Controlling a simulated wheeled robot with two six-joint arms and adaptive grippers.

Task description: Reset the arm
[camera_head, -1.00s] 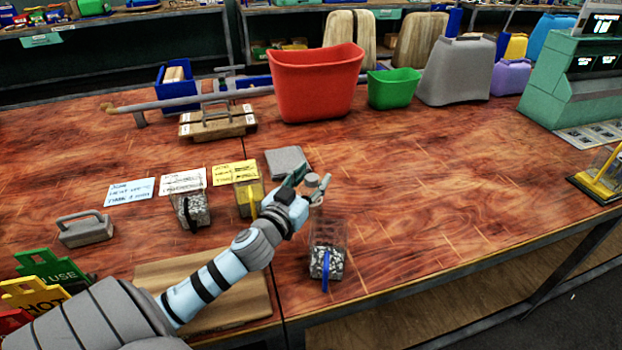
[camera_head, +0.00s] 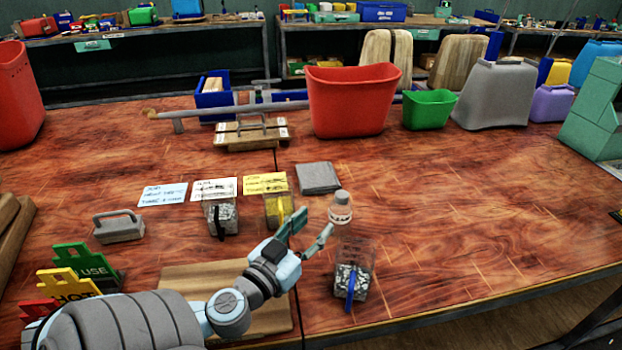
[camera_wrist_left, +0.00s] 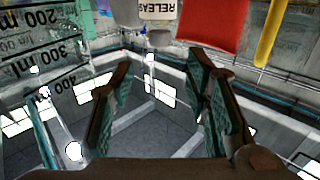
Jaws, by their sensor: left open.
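My left gripper (camera_head: 311,226) is open over the middle front of the wooden table, with nothing between its fingers. It shows open and empty in the left wrist view too (camera_wrist_left: 158,105). A small white and grey bottle (camera_head: 341,208) stands upright just beyond the fingertips, apart from them. In the left wrist view the bottle's label (camera_wrist_left: 160,10) shows at the top edge, partly cut off. My left arm reaches in from the lower left. My right gripper is not in view.
A clear container of grey pieces with a blue strip (camera_head: 351,280) stands close right of the gripper. Two similar containers (camera_head: 221,216) (camera_head: 279,209) and a grey handled block (camera_head: 118,226) stand to the left. A wooden board (camera_head: 205,278) lies under the arm.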

